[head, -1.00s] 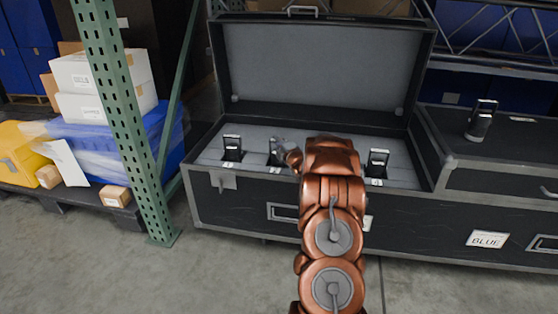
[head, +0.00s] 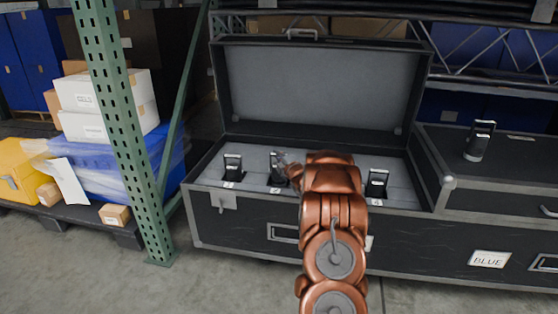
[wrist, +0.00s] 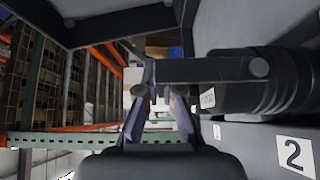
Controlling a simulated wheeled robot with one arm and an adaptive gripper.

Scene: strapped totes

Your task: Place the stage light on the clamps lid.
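Three dark stage lights with upright yokes show in the open case (head: 205,218): one at left (head: 232,169), one in the middle (head: 275,171) and one at right (head: 377,185). Another light (head: 474,146) stands on the closed lid (head: 432,135) at right; I cannot read which lid it is. My gripper (head: 284,158) is at the middle light's upper part, partly hidden by my arm. In the wrist view my gripper (wrist: 160,92) has its fingers apart, close by the yoke of a stage light (wrist: 255,80). Contact is unclear.
The case's raised lid (head: 315,90) stands behind the lights. A green rack post (head: 124,130) stands at left, beside wrapped goods and boxes (head: 105,92). A "2" label (wrist: 293,153) shows beside the light.

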